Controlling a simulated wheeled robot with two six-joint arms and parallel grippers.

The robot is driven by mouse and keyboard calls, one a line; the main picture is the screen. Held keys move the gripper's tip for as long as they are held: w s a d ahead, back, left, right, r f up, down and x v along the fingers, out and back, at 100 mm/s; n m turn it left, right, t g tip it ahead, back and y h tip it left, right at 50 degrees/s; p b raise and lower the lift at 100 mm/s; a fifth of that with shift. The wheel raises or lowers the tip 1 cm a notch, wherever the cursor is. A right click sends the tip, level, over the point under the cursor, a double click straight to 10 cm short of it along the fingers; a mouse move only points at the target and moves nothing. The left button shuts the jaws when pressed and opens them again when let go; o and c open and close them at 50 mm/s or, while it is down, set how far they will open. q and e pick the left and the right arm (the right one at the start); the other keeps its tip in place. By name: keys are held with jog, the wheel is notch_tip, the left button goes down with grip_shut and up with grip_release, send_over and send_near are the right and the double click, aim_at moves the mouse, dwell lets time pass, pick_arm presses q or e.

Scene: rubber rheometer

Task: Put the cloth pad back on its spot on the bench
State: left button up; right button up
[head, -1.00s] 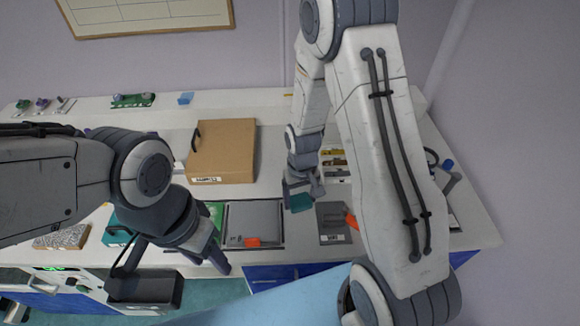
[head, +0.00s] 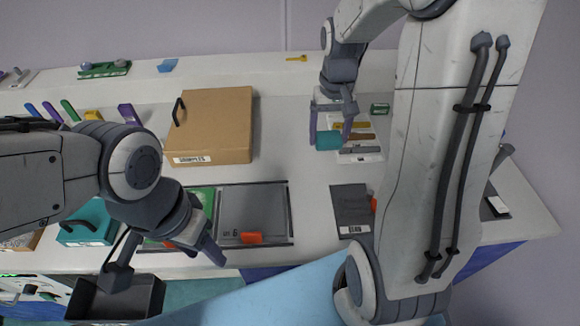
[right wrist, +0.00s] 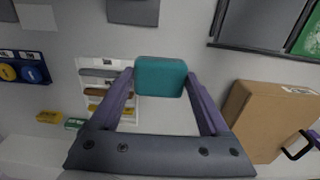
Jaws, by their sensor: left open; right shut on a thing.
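The cloth pad is a small teal block (head: 328,140), held by my right gripper (head: 331,137) between its two purple fingers. The right wrist view shows the pad (right wrist: 160,77) clamped at the fingertips. In the head view it appears to the right of the cardboard box, beside the tool rack; its height above the bench is hard to judge. My left gripper (head: 213,252) is open and empty near the bench's front edge. A dark grey labelled mat (head: 351,206) lies on the bench, partly behind my right arm.
A cardboard box (head: 212,124) with a black handle stands at the middle left. A rack (head: 361,157) of small tools lies right of the pad. A grey tray (head: 284,215) with an orange item (head: 251,238) is at the front. White bench between box and mat is clear.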

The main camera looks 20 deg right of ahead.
jog(key=shift+d, duration=0.1)
jog(key=p, duration=0.2)
send_over(291, 155)
notch_tip(291, 155, down, 7)
jog(key=shift+r, duration=0.2)
jog(key=shift+f, duration=0.25)
notch_tip(291, 155, down, 3)
jog(key=shift+f, duration=0.15)
pick_arm(q)
jog(key=shift+r, duration=0.75)
pick_arm(e)
jog(key=shift+f, duration=0.2)
jog(key=shift+f, duration=0.2)
jog(key=o, duration=1.2)
jog(key=shift+c, duration=0.2)
pick_arm(q)
jog(key=shift+f, duration=0.1)
